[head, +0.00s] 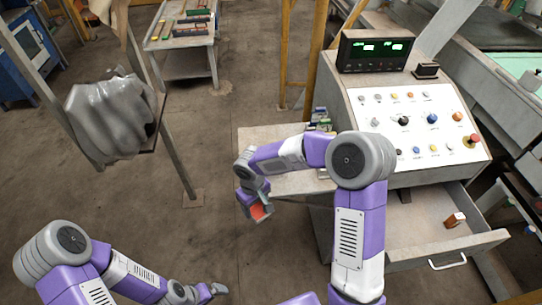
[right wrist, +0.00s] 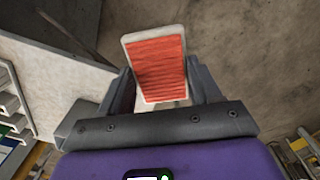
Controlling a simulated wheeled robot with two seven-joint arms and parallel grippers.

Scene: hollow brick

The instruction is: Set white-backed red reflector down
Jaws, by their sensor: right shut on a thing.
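The white-backed red reflector (head: 260,212) hangs in my right gripper (head: 258,200), which is shut on it. In the right wrist view the reflector (right wrist: 158,62) stands between the two fingers, with its red ribbed face toward the camera and a pale rim around it. The gripper holds it in front of the pale side shelf (head: 290,183) of the control console, over the floor in the head view. My left gripper (head: 217,290) is low at the bottom of the head view, away from the reflector; its finger opening is too small to tell.
The console (head: 415,120) carries buttons and a display box (head: 372,50). Its open drawer (head: 400,222) holds a small brown-and-white block (head: 455,219). Small coloured items (head: 322,122) lie at the shelf's back. Brown floor lies between.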

